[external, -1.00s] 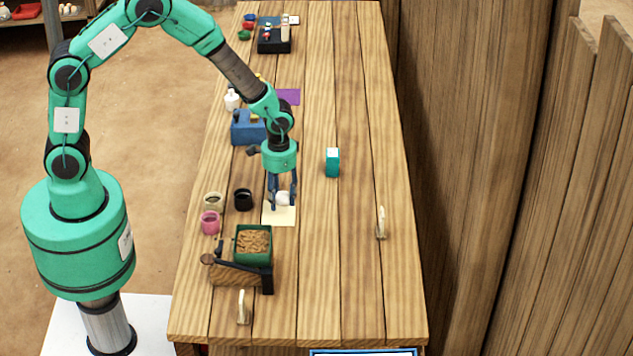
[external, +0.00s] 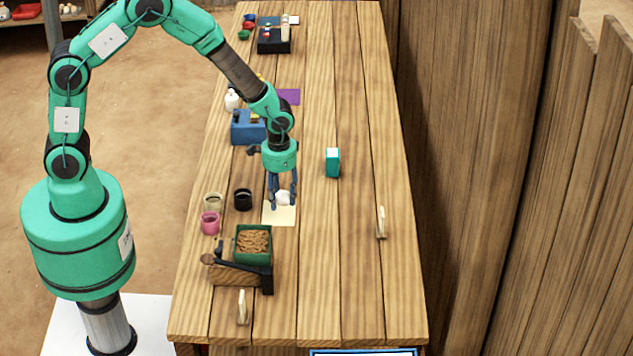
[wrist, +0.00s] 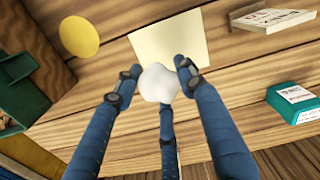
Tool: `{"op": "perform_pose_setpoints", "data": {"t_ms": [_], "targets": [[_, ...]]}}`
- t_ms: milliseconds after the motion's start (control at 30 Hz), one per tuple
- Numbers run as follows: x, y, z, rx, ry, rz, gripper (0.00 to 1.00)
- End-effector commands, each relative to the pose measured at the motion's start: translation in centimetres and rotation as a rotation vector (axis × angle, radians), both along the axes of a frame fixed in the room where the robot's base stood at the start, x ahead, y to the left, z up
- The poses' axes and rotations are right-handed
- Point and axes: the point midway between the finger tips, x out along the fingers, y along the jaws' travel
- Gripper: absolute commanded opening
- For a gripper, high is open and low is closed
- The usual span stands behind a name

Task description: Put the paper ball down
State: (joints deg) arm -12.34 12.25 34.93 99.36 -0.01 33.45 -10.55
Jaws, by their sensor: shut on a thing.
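The white, crumpled paper ball (external: 284,198) is between the fingers of my gripper (external: 283,196). In the wrist view the ball (wrist: 157,83) sits between the blue fingertips of my gripper (wrist: 156,80), which are shut on it. The gripper points down at a cream square sheet (external: 281,215) on the wooden table. In the wrist view the sheet (wrist: 168,43) lies just beyond the ball, which overlaps its near edge. I cannot tell whether the ball touches the surface.
A black cup (external: 243,200) and a pink cup (external: 210,222) stand left of the sheet. A green box with brown contents (external: 253,242) is nearer the front. A teal box (external: 332,162) stands to the right. The table's right side is mostly clear.

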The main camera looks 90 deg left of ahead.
Motion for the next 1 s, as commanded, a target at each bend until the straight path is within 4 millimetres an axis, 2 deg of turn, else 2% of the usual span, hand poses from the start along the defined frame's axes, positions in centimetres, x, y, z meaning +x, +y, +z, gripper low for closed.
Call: {"op": "perform_pose_setpoints", "data": {"t_ms": [167,367,1000], "targets": [[1.0,1.1,0.4,0.000,0.000,0.012,0.30],[3.1,3.5,1.2,-0.001,-0.001,0.037,0.30],[10.9,15.6,3.8,-0.004,-0.005,0.148,0.30]]}}
